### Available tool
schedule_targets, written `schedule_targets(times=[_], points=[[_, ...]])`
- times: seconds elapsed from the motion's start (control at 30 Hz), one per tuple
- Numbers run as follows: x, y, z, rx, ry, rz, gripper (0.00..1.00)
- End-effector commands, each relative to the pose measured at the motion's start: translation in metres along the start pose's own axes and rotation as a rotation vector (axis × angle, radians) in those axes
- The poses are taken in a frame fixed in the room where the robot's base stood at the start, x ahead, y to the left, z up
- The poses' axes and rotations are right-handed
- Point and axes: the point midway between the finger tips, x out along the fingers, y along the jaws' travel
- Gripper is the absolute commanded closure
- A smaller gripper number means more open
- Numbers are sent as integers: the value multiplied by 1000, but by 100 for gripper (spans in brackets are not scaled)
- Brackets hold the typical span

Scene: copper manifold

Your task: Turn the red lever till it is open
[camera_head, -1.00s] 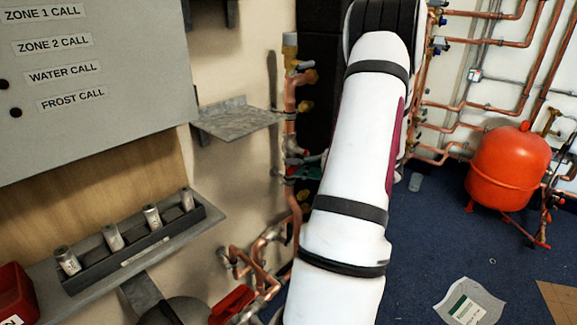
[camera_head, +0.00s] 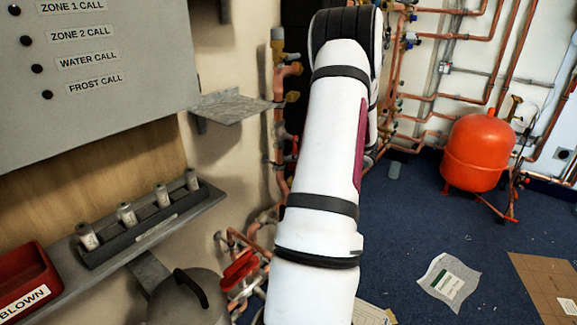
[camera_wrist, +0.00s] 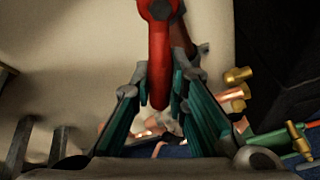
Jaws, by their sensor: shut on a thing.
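The red lever (camera_wrist: 158,60) shows in the wrist view, running down from the top middle with a grey bolt head at its upper end. My gripper (camera_wrist: 162,82) has one finger on each side of the lever's lower part and is shut on it. In the head view my white arm reaches away from me and hides the gripper and the gripped lever. How far the lever is turned cannot be told.
Copper pipes (camera_head: 279,130) run up the wall beside my arm. A grey shelf (camera_head: 232,108) and a ledge with metal cylinders (camera_head: 126,214) jut out at left. A red tank (camera_head: 476,155) stands at right. Blue floor (camera_head: 400,240) is mostly open, with papers.

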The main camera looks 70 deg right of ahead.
Motion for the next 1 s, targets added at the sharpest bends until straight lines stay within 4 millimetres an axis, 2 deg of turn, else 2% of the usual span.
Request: schedule_targets(times=[0.2,0.5,1.0], points=[[2,-13,-1,-171,-32,-74,100],[2,-23,3,-335,-60,-141,100],[1,-26,7,-411,-73,-173,100]])
